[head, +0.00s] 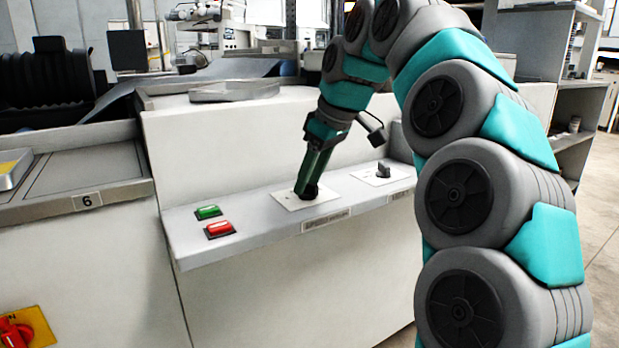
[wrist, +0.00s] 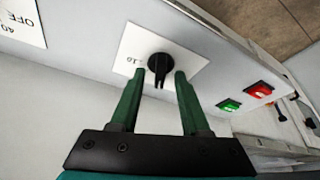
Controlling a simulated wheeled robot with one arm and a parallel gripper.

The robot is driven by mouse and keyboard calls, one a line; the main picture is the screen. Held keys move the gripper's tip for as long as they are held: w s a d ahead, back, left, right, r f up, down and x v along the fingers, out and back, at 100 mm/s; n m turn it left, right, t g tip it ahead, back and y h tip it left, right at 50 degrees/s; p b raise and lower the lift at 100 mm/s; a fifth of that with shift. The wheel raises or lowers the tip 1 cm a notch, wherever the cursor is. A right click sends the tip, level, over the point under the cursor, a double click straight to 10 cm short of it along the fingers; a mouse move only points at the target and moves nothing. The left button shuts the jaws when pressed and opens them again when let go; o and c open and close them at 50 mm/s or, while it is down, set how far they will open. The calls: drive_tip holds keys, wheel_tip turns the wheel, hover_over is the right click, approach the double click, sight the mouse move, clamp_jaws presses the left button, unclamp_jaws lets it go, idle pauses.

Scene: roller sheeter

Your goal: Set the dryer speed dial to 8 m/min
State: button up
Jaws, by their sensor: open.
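The speed dial is a black round knob (wrist: 160,66) on a white scale plate (wrist: 139,47) in the wrist view. A "10" shows on the plate, but the other marks are hidden or too small to read. In the head view its plate (head: 291,200) lies on the sloped panel ledge, with the knob mostly hidden behind my gripper. My gripper (wrist: 158,75) is open, with its two green fingers on either side of the knob's near part. I cannot tell whether they touch it. In the head view my gripper (head: 306,190) points down at the plate.
A second knob (head: 383,170) on its own plate sits to the right. A green button (head: 208,212) and a red button (head: 220,229) lie to the left on the ledge. A red rotary switch (head: 14,333) on yellow is at the lower left.

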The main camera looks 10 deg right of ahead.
clamp_jaws()
drive_tip(key=shift+m, duration=0.3)
idle(0.4)
drive_tip(key=m+h+b, duration=0.1)
drive_tip(key=m, duration=0.1)
drive_tip(key=shift+s+f+m+t, duration=0.1)
drive_tip(key=shift+m+t, duration=0.2)
drive_tip(key=m+h, duration=0.1)
drive_tip(key=m, duration=0.1)
drive_tip(key=m+h+b, duration=0.1)
drive_tip(key=m, duration=0.2)
drive_tip(key=shift+a+m+t, duration=0.2)
drive_tip(key=shift+m+t, duration=0.1)
unclamp_jaws()
idle(0.4)
